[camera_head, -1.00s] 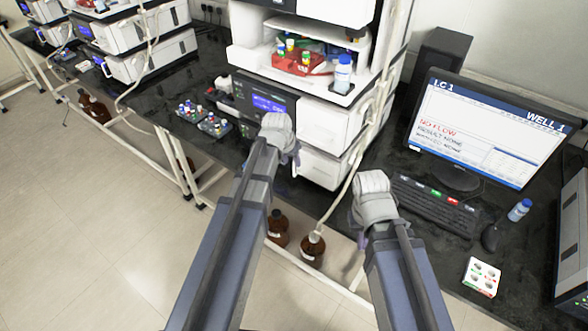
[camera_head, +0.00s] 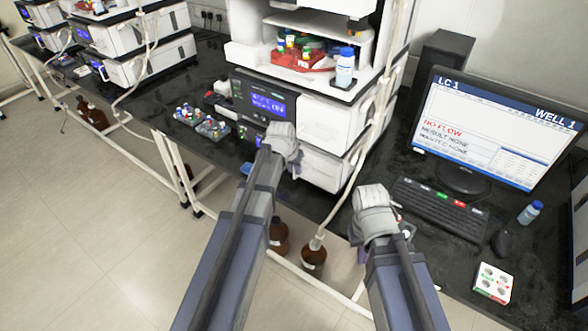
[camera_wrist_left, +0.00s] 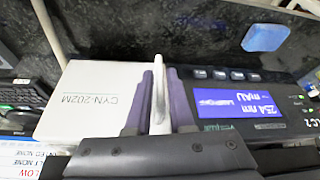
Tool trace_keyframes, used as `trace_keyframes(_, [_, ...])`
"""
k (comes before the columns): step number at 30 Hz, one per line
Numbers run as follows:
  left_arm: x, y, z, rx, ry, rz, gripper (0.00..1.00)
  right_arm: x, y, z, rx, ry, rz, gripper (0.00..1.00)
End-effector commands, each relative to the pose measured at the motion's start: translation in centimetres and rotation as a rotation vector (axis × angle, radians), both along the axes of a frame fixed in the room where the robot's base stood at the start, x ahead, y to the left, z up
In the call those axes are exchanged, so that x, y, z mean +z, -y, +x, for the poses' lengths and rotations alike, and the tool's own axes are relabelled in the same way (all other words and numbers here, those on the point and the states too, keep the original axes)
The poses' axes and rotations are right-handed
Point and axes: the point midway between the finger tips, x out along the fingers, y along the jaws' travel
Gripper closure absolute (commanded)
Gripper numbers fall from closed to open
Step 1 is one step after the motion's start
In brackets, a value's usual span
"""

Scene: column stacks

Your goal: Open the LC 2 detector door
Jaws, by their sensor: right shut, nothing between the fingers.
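The LC 2 detector shows in the left wrist view with a lit display (camera_wrist_left: 230,108) and dark control panel; the picture is upside down. Beside the panel is a white door panel (camera_wrist_left: 95,95) marked CYN-202M. A white upright strip (camera_wrist_left: 158,95), apparently a handle, stands between the two purple fingers of my left gripper (camera_wrist_left: 160,80); I cannot tell whether they press on it. My right gripper (camera_head: 374,208) is shut and empty, apart from the detector.
Above stands a shelf with a red vial tray (camera_head: 300,58) and a blue-capped bottle (camera_head: 345,68). Vial racks (camera_head: 200,120) lie left of the stack. A monitor (camera_head: 495,130) reading LC 1 and a keyboard (camera_head: 440,208) are right. Brown bottles (camera_head: 313,255) stand below. A hose crosses nearby.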

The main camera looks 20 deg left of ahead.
Motion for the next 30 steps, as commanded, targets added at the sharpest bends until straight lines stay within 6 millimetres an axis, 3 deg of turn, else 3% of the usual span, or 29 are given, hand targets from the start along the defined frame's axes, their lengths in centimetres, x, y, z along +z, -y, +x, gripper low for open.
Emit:
trace_keyframes(5, [0.00,-0.01,-0.01,0.000,0.000,0.000,1.00,0.00,0.00,0.00,0.000,0.000,0.000,1.00])
trace_keyframes(30, [-0.01,-0.01,0.00,0.000,0.000,0.000,1.00,-0.01,0.00,0.00,0.000,0.000,0.000,1.00])
